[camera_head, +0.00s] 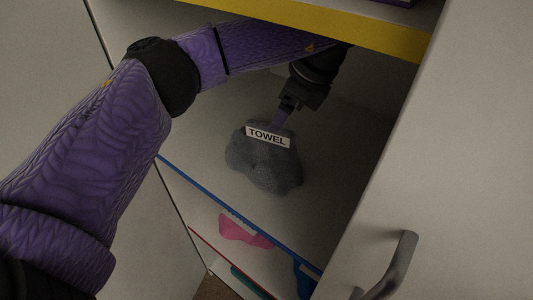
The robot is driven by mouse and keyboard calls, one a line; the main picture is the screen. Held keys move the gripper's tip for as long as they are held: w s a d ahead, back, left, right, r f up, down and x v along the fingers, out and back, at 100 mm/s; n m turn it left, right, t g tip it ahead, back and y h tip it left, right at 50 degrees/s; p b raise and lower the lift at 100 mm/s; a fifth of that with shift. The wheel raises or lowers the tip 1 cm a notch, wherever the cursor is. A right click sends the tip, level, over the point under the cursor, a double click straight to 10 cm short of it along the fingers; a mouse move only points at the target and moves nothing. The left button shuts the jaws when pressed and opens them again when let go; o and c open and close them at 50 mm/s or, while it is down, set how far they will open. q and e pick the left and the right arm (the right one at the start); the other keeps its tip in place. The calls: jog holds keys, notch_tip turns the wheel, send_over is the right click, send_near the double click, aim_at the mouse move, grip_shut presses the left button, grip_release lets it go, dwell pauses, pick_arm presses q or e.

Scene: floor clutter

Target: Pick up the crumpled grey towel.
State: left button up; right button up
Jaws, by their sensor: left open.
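The crumpled grey towel (262,165) lies in a heap on a cabinet shelf, in the middle of the head view. A white label reading "TOWEL" (267,137) shows at its upper side. My left arm comes in from the left and reaches under the upper shelf. My left gripper (281,120) is open at the towel's back edge, pointing down just behind the label. The fingertips are partly hidden by the label and towel, so contact cannot be told. My right gripper is not in view.
The yellow-edged upper shelf (330,25) is close above my arm. The towel's shelf has a blue front edge (235,213). A pink item (243,231) lies on a shelf below. A cabinet door with a metal handle (395,267) stands at right.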

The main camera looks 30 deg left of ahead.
aim_at(265, 145)
pick_arm(q)
jog(key=b+x, duration=0.2)
jog(key=x, duration=0.3)
jog(key=shift+f, duration=0.15)
grip_shut()
